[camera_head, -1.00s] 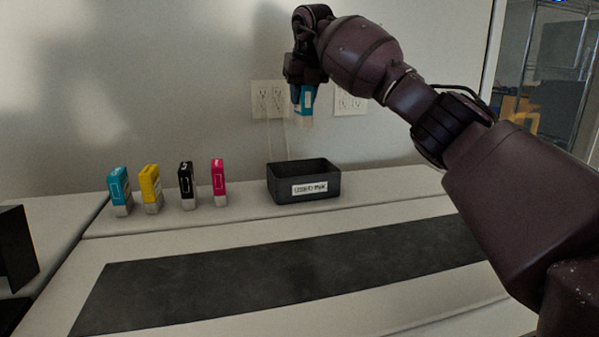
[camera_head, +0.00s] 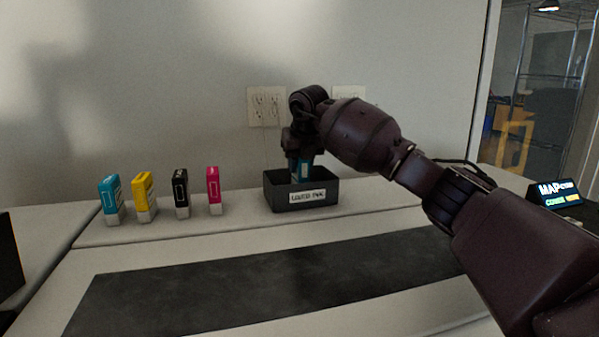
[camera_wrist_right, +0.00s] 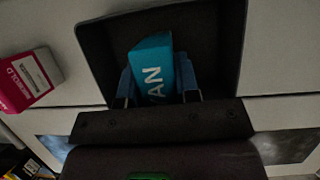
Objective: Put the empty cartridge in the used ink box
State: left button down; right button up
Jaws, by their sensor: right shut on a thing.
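A cyan cartridge (camera_head: 303,169) is between the fingers of my right gripper (camera_head: 301,163), which is shut on it. In the right wrist view the cyan cartridge (camera_wrist_right: 153,68) shows its side lettering between the two fingers (camera_wrist_right: 160,90). The used ink box (camera_head: 302,205) is an open dark box with a white label on its front. The cartridge and fingertips are lowered into the opening of the box; the cartridge's lower end is hidden behind the front wall. The box's dark interior (camera_wrist_right: 215,45) surrounds the cartridge in the right wrist view. My left gripper is not in view.
Cyan (camera_head: 111,199), yellow (camera_head: 145,197), black (camera_head: 181,193) and magenta (camera_head: 214,190) cartridges stand in a row left of the box. A dark mat (camera_head: 260,290) lies in front, with clear space on it. A lit display (camera_head: 560,194) stands at right.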

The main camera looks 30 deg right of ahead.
notch_tip(320, 180, down, 2)
jog(key=shift+f, duration=0.1)
jog(key=o, duration=1)
jog(key=p+v, duration=0.2)
jog(key=v, duration=1)
jog(key=shift+w, duration=0.1)
